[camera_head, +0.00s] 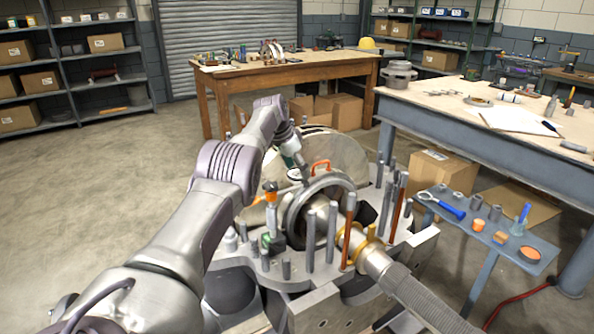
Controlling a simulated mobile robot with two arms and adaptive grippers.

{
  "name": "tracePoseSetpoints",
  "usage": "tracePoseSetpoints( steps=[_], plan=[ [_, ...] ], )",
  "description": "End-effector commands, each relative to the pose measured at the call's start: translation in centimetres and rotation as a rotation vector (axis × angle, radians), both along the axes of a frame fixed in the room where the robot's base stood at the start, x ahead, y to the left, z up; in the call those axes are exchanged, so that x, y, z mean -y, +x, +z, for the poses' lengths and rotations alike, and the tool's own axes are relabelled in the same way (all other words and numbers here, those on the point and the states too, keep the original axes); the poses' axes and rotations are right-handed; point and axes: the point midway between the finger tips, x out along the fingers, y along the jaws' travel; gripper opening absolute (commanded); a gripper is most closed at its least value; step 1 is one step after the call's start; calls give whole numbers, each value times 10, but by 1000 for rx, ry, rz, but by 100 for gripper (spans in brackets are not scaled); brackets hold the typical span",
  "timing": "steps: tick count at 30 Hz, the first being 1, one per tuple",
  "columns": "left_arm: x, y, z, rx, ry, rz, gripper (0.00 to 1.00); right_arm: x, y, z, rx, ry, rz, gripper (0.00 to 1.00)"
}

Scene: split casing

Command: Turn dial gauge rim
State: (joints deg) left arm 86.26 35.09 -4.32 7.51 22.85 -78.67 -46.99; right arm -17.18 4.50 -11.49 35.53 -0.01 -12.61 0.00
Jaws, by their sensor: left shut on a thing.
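The split casing (320,303) stands in front of me, with a large ring, a shaft and several upright studs in it. My left arm reaches over it from the left. My left gripper (291,158) is at its far left side, pointing down, and is small in the picture. It is shut on what looks like the dial gauge (294,174), a small round pale thing under the fingers. The fingers hide part of its rim, and its face cannot be read. My right gripper is not in view.
An orange handle (320,167) stands right beside the gripper. Upright studs (310,240) crowd the near side. A small blue side table (495,235) holds tools at the right. A workbench (470,135) stands behind it. The floor at left is clear.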

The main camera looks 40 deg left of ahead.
Motion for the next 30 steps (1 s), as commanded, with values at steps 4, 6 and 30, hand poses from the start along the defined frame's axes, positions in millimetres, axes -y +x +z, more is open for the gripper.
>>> tracePoseSetpoints(
  steps=[4, 6, 30],
  plan=[
    [0, -2, -2, -9, -2, 2, 38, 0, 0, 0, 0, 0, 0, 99],
    [0, -2, -2, -9, -2, 2, 83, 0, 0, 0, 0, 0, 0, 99],
    [-4, -9, 21, -2, 1, 3, 99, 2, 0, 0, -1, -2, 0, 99]
  ],
)
